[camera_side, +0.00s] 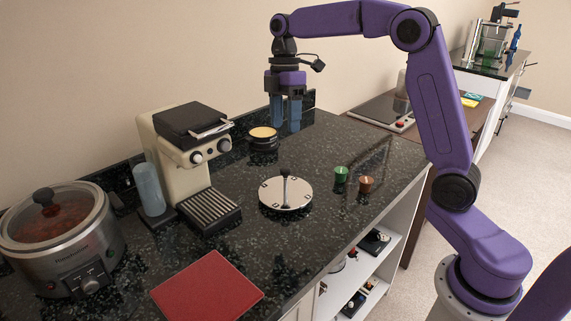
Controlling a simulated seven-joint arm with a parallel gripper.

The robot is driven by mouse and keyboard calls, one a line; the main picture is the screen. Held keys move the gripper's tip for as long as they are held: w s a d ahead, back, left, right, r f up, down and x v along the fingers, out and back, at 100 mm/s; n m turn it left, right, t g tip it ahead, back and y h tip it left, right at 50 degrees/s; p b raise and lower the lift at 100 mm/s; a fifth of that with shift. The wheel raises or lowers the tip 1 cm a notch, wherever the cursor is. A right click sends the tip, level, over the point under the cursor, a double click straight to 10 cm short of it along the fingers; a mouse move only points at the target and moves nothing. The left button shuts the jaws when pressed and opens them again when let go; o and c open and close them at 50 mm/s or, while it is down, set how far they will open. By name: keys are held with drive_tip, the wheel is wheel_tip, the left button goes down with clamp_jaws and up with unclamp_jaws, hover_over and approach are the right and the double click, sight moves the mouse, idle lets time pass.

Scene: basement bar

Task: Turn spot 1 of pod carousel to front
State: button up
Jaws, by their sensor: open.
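The pod carousel (285,195) is a low round white-topped disc with an upright dark handle at its centre and several small marks on top. It stands on the dark speckled counter; which mark is spot 1 is too small to read. My gripper (286,127) points down over the back of the counter, behind the carousel and apart from it. Its two blue fingers are open with nothing seen between them. A green pod (341,174) and a brown pod (366,184) stand on the counter right of the carousel.
A cream coffee machine (172,150) stands left of the carousel. A round black tin (263,139) with a tan top sits close left of my gripper. A slow cooker (58,240) and a red board (207,288) are at the front left. Bare counter lies around the carousel.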

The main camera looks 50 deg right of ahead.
sight(286, 169)
wheel_tip(286, 169, up, 3)
drive_tip(key=w+d+n+t+h, duration=0.1)
drive_tip(key=w+d+t+h, duration=0.1)
drive_tip(key=f, duration=1.7)
drive_tip(key=shift+d+f, duration=0.2)
drive_tip(key=shift+f, duration=0.15)
clamp_jaws()
